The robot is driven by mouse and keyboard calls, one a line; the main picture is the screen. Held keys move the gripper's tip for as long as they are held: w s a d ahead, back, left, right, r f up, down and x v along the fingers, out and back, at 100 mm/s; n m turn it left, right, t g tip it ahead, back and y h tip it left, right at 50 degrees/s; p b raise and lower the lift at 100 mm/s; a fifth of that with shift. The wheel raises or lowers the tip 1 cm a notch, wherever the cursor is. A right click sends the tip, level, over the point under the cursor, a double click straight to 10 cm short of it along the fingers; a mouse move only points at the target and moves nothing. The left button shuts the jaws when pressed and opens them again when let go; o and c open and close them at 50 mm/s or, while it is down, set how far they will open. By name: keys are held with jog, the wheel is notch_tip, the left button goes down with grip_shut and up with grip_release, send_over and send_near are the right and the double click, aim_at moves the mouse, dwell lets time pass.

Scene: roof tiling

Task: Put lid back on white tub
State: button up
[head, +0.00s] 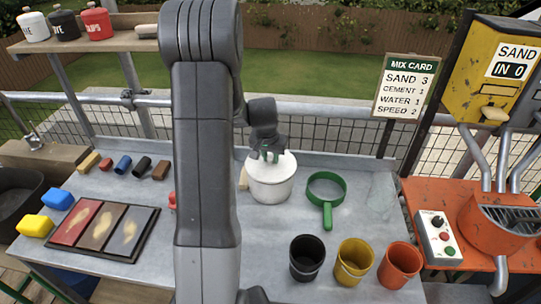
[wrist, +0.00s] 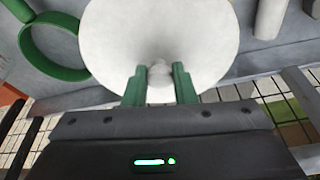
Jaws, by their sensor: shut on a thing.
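The white tub (head: 270,187) stands upright on the grey table, right of my arm. Its white lid (head: 284,164) is at the top of the tub, and I cannot tell whether it sits fully flush. In the wrist view the round lid (wrist: 160,35) fills the upper middle and hides the tub below. My gripper (head: 270,156) is above the lid, with its green fingers shut on the small knob (wrist: 160,73) of the lid.
A green ring with a handle (head: 327,200) lies right of the tub. Black (head: 307,258), yellow (head: 354,262) and orange (head: 399,265) cups stand in front. A tray of coloured panels (head: 103,230) and small coloured blocks lie at left. A mesh fence stands behind.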

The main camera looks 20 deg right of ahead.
jog(key=shift+f+b, duration=0.5)
jog(key=shift+f, duration=0.6)
jog(key=o, duration=1.5)
jog(key=shift+o, duration=0.2)
jog(key=shift+r+p, duration=1.05)
jog(key=shift+r, duration=0.65)
jog(key=shift+p+v, duration=0.55)
jog(key=shift+v, duration=0.4)
jog(key=shift+w+d+r+p, duration=0.1)
jog(key=shift+r+p, duration=0.25)
jog(key=shift+r, duration=0.2)
jog(key=shift+w+d+r+p, duration=0.1)
jog(key=shift+r+p, duration=0.25)
jog(key=shift+r, duration=0.25)
grip_shut()
